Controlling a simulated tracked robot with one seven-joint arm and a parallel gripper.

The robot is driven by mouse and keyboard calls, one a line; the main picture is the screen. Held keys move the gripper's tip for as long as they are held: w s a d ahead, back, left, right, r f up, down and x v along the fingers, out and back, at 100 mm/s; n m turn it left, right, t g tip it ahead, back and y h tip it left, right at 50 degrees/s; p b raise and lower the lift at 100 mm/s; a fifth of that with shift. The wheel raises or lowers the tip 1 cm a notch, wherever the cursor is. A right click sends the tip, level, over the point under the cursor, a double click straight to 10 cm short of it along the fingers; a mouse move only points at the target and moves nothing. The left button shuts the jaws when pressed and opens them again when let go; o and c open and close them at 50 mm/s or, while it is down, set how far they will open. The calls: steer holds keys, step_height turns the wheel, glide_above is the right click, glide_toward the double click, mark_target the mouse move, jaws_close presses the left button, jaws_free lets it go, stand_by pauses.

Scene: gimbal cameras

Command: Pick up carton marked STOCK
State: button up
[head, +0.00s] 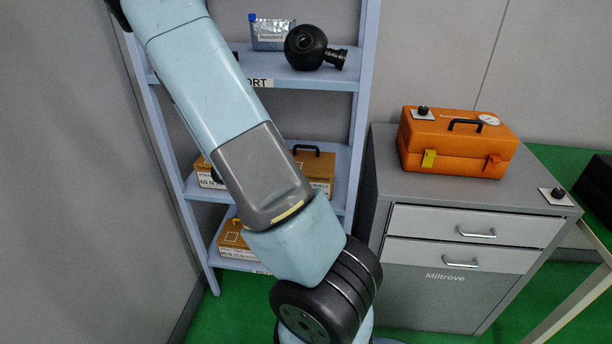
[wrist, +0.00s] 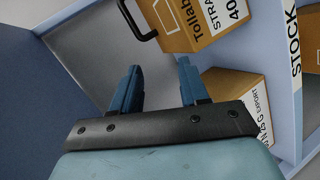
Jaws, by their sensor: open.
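A second brown carton (wrist: 232,88), with a label ending in "EXPORT", is right of the right finger. The word STOCK shows on a white strip (wrist: 294,42) on the shelf edge; I cannot read it on any carton. In the head view one carton (head: 320,165) is right of my arm, which hides my gripper.
The blue shelf rack (head: 360,90) has upright posts close around the cartons. More cartons are at the left (head: 205,172) and lower down (head: 232,236). A black round device (head: 305,47) is on the upper shelf. An orange toolbox (head: 455,145) stands on a grey cabinet (head: 400,190).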

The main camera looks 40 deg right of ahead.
steer(key=s+d+n+h, duration=0.1)
steer(key=s+d+h, duration=0.2)
steer(key=g, duration=0.1)
glide_toward(310, 148)
steer(key=shift+n+h, duration=0.3)
steer(key=shift+f+x, duration=0.15)
steer(key=shift+x, duration=1.95)
steer(key=shift+f+x, duration=0.15)
steer(key=shift+x, duration=1.9)
steer(key=shift+a, duration=0.1)
steer(key=shift+c, duration=0.2)
steer(key=c, duration=0.7)
jaws_close()
steer(key=shift+f, duration=0.1)
